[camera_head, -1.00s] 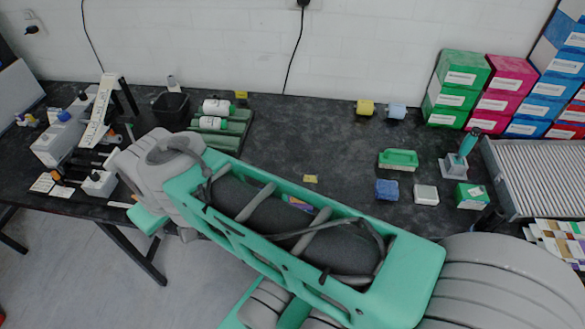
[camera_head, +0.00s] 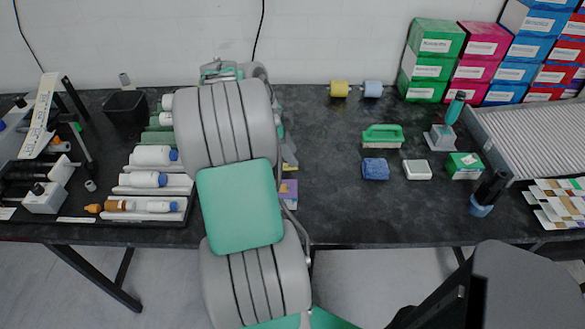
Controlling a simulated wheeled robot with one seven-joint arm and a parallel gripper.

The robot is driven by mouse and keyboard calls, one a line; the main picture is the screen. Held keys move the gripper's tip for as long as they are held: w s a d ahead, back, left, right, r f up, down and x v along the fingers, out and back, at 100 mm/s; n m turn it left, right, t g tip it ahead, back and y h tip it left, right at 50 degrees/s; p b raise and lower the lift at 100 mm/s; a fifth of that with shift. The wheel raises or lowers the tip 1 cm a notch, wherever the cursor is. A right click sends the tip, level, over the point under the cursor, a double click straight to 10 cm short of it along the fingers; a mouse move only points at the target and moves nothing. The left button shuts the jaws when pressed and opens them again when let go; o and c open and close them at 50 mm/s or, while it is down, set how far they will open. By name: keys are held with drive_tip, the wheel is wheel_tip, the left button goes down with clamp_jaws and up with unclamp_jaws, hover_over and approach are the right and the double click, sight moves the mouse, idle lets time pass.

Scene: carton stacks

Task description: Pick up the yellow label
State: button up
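A small yellowish patch (camera_head: 289,158) shows on the black table just right of my arm and looks like the yellow label. My arm partly covers it, so its full outline is hidden. A purple and yellow card (camera_head: 289,190) lies nearer the front edge, also partly behind my arm. My arm stands upright in the picture, left of the middle. Its grey and green links block the view of my gripper, and I cannot make out its fingertips or whether they hold anything.
White bottles (camera_head: 150,180) on racks and a black bin (camera_head: 126,108) stand left of my arm. A green brush (camera_head: 382,136), a blue sponge (camera_head: 375,168) and a white block (camera_head: 417,170) lie to the right. Stacked cartons (camera_head: 432,60) fill the back right. Table between arm and brush is clear.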

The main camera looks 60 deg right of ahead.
drive_tip(key=x, duration=0.3)
drive_tip(key=shift+d, duration=0.1)
clamp_jaws()
